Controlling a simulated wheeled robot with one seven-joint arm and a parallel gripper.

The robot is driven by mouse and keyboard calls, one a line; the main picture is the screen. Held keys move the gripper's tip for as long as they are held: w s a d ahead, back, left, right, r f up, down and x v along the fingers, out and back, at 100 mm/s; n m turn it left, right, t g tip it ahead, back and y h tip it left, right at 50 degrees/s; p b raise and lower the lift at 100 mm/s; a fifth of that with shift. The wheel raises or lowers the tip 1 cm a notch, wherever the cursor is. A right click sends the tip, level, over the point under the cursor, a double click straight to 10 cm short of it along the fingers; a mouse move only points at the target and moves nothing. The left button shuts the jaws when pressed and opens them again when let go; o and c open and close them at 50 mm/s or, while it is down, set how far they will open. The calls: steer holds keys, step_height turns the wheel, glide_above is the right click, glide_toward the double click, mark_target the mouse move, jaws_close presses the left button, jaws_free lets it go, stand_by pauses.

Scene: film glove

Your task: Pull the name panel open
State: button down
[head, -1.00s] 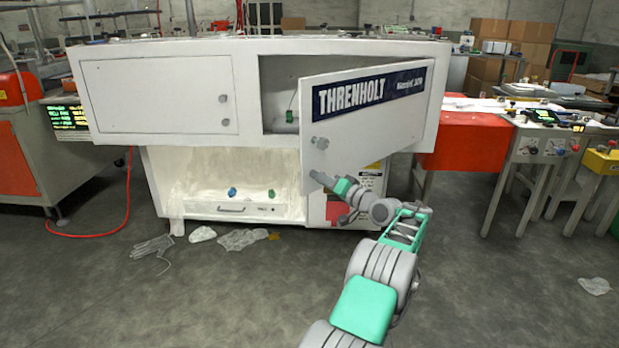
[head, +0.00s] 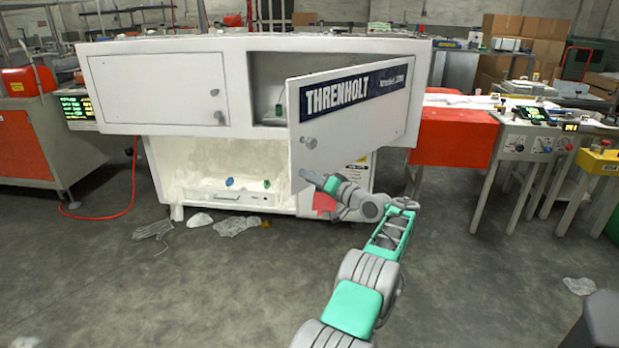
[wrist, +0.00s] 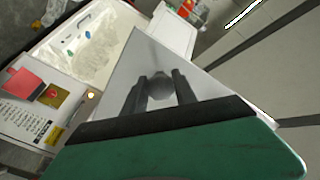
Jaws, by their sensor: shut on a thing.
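The name panel (head: 365,120) is a white door with a dark blue THRENHOLT label (head: 352,90). It stands partly open, its left edge swung out from the white cabinet (head: 160,48), with the dark interior (head: 268,75) showing behind it. A round grey knob (head: 310,142) sits on its left part. My gripper (head: 309,178) is at the panel's lower left corner. In the wrist view my gripper (wrist: 158,86) has its two dark fingers on either side of a rounded grey knob (wrist: 158,84) on the panel face. The fingers partly hide it.
A closed white door (head: 160,92) is left of the opening. A lower shelf with a drawer (head: 235,196) holds small blue and green knobs. Gloves and rags (head: 236,226) lie on the floor before it. A red-fronted bench (head: 452,140) stands right. The floor in front is mostly clear.

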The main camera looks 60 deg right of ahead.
steer(key=shift+s+r, duration=0.1)
steer(key=shift+r, duration=0.05)
steer(key=c, duration=1.2)
jaws_free()
steer(key=shift+s, duration=0.1)
steer(key=shift+o, duration=1)
steer(key=p+v, duration=0.1)
steer(key=v, duration=0.6)
steer(key=shift+s, duration=0.35)
steer(key=shift+a, duration=0.15)
